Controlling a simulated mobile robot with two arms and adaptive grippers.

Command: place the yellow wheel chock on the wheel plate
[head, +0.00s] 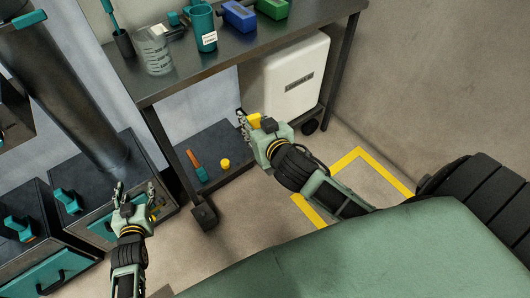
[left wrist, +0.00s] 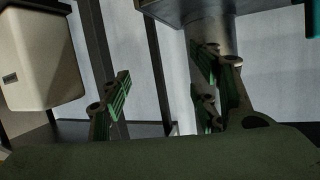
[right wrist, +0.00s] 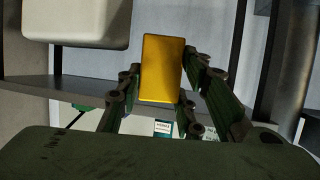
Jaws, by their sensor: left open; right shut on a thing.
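The yellow wheel chock (head: 254,120) is in my right gripper (head: 247,119), above the floor in front of the bench. In the right wrist view the chock (right wrist: 161,68) is a plain yellow block standing upright between the fingers. My left gripper (head: 134,190) is open and empty, over the front of a dark cabinet with teal drawers; the left wrist view shows its fingers apart with nothing between them. I cannot tell for sure which surface is the wheel plate; a dark low shelf (head: 225,180) lies under the bench.
The bench (head: 240,60) holds a clear beaker, a teal cup, and blue and green bins. A white box (head: 293,75) stands below it. An orange-handled tool (head: 198,166) and a yellow cylinder (head: 225,164) lie on the low shelf. Yellow floor lines (head: 385,172) mark the right.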

